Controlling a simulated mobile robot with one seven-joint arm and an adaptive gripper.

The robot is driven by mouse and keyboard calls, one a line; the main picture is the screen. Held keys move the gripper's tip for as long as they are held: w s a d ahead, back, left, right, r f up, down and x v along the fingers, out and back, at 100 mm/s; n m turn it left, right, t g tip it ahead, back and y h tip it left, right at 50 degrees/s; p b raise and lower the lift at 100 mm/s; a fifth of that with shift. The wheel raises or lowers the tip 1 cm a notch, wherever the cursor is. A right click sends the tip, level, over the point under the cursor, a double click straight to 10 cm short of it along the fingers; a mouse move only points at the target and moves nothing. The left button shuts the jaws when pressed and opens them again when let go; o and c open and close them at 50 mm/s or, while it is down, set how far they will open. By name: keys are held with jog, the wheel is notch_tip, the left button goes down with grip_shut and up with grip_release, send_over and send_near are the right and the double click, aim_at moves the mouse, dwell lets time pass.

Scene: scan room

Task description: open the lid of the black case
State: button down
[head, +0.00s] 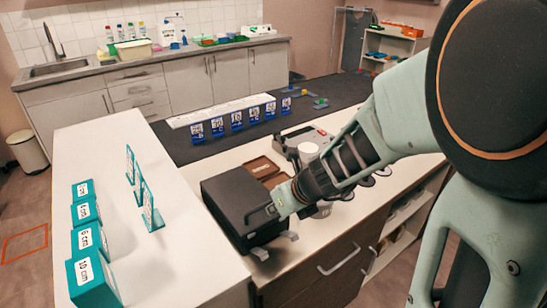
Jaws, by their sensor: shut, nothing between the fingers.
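The black case (222,195) is a dark box near the front edge of the white-topped counter. Its top is flat and looks closed. My gripper (257,217) reaches in from the right, its fingers shut and empty at the case's right front part. It hides part of that side. I cannot tell whether the fingertips touch the case. Small light-coloured parts (260,254) stick out at the case's front bottom.
Behind the case lie a brown tray (262,167) and a grey device (300,137). Blue number cards (237,120) stand on the dark surface beyond. Teal blocks (95,283) and upright teal cards (148,205) stand on the left white counter, whose middle is clear.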

aim_at(263, 214)
jog(key=shift+b+x, duration=0.5)
jog(key=shift+x, duration=1.2)
jog(key=shift+r, duration=0.15)
